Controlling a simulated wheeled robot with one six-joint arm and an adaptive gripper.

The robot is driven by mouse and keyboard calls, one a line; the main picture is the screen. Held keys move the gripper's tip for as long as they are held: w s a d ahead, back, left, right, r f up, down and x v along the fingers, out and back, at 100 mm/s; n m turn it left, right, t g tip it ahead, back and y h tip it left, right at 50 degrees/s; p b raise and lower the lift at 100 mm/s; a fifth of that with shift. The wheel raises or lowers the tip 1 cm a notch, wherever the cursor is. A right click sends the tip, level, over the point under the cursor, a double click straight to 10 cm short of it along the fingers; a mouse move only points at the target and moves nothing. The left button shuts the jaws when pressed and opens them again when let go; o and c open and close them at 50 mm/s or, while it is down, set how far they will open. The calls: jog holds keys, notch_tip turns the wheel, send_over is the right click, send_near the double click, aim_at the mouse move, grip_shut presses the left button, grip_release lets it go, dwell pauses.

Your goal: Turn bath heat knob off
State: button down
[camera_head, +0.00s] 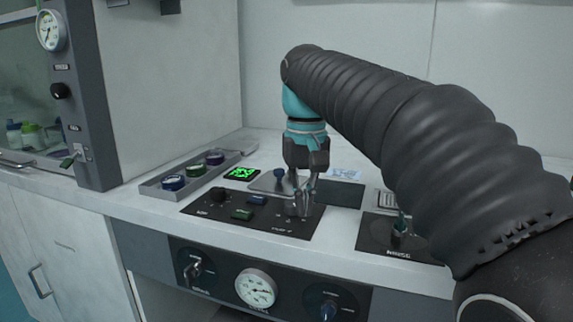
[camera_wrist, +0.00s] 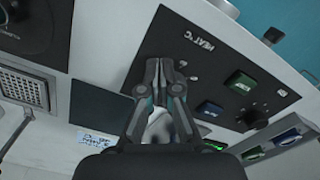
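A black control panel (camera_head: 265,228) lies on the white bench top, with white lettering along its front edge. My gripper (camera_head: 300,203) points down over the right part of this panel, with its fingertips at or just above the surface. In the wrist view my gripper (camera_wrist: 163,66) has its fingertips close together, over a marked spot beside lettering that seems to read HEAT. A heat knob there is hidden by the fingers, and I cannot tell whether they grip it. A dark knob (camera_head: 217,194), a green switch (camera_head: 242,214) and a blue switch (camera_head: 257,200) are on the panel's left part.
A grey tray (camera_head: 150,189) with several colored-lid jars stands behind left. A green-lit display (camera_head: 241,173) is behind the panel. Another black panel (camera_head: 372,236) with a knob is at the right. A gauge (camera_head: 256,288) and knobs are on the bench front.

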jog(key=shift+s+d, duration=0.15)
jog(key=shift+s, duration=0.1)
notch_tip(320, 180, up, 6)
dwell(0.5)
jog(key=shift+w+a+f+m+b, duration=0.15)
jog(key=shift+a+f+m+b, duration=0.4)
jog(key=shift+a+f+m, duration=0.35)
jog(key=shift+w+a+f+m+b, duration=0.15)
jog(key=shift+a+f+m+b, duration=0.4)
jog(key=shift+f+m, duration=0.55)
jog(key=shift+w+a+f+m+b, duration=0.15)
jog(key=shift+a+f+m+b, duration=0.35)
jog(key=shift+a+f+m, duration=0.4)
jog(key=shift+s+d+p, duration=0.35)
jog(key=shift+d+p, duration=0.5)
jog(key=shift+p, duration=0.25)
